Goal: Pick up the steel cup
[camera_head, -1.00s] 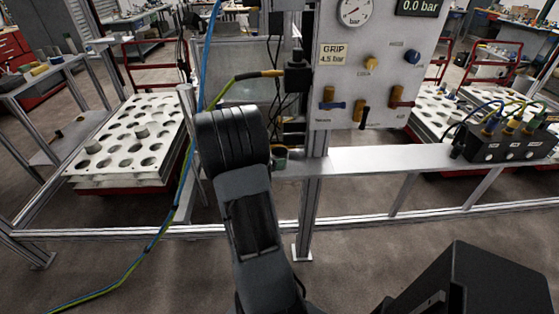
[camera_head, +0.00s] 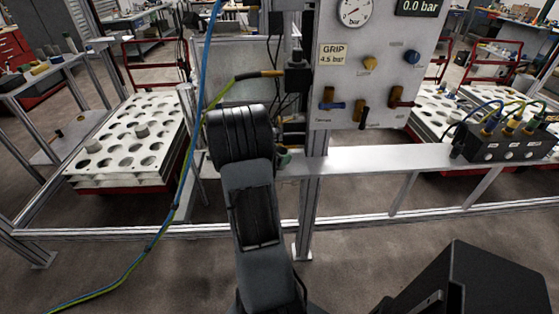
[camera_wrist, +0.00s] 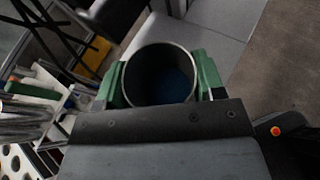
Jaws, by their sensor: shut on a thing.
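In the wrist view the steel cup (camera_wrist: 160,62) is seen from above, with a round, thin grey rim and a dark inside with a bluish bottom. My gripper (camera_wrist: 161,82) is shut on it, with one green finger against each side of the cup. In the head view my own arm hides most of my gripper and the cup. Only a bit of green finger (camera_head: 284,158) shows beside the dark wrist. I cannot tell from these views how far the cup is from the surface below.
A metal ledge (camera_head: 380,159) runs right from the post, below a grey control panel (camera_head: 385,60) with a gauge and knobs. A black connector block (camera_head: 505,145) sits at its right end. A white tray with holes (camera_head: 120,165) stands left, behind a blue hose (camera_head: 190,150).

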